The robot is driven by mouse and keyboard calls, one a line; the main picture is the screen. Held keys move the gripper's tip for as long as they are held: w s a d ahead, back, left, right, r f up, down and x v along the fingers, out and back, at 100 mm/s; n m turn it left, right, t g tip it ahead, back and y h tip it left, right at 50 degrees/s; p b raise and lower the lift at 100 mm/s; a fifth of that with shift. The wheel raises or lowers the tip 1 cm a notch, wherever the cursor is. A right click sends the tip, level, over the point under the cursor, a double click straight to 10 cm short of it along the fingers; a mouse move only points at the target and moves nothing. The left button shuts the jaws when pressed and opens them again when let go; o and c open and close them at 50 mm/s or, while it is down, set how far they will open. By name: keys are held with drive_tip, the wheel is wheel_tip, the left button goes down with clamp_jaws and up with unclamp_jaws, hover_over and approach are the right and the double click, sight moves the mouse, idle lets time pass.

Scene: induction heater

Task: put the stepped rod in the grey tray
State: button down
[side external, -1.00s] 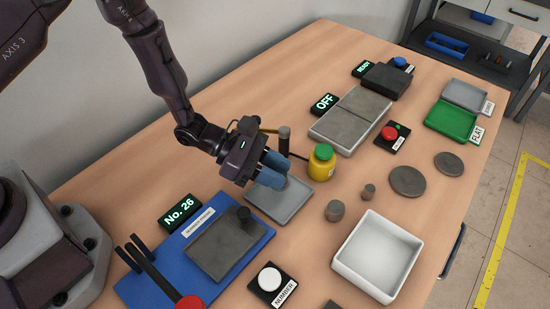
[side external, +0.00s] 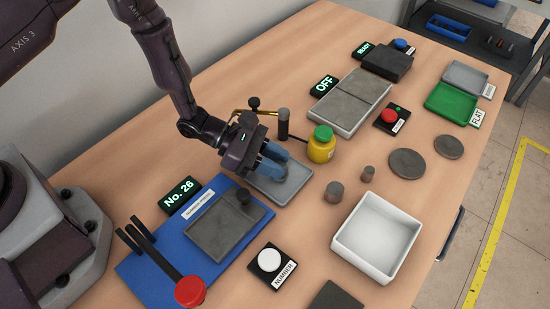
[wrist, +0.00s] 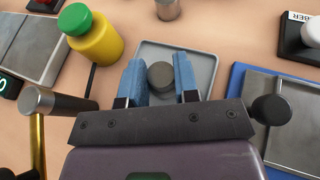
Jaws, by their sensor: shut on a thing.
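The grey tray (side external: 293,191) is a small shallow tray on the table, just right of the blue board. It also shows in the wrist view (wrist: 205,62). My gripper (side external: 273,170) has blue fingers and is low over the tray. In the wrist view my gripper (wrist: 160,80) is shut on a dark grey round piece, which I take to be the stepped rod (wrist: 161,76). Only its round end shows between the fingers, above the tray floor. In the side view the fingers mostly hide it. I cannot tell whether it touches the tray.
A yellow bottle with green cap (side external: 321,146) stands close to the tray's right. A dark post (side external: 283,123) stands behind it. The blue board (side external: 160,250) lies left. A white box (side external: 377,237) and a small grey cylinder (side external: 334,192) are at the front right.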

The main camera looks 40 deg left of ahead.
drive_tip(key=shift+f, duration=0.4)
drive_tip(key=c, duration=0.8)
unclamp_jaws()
drive_tip(key=v, duration=1.3)
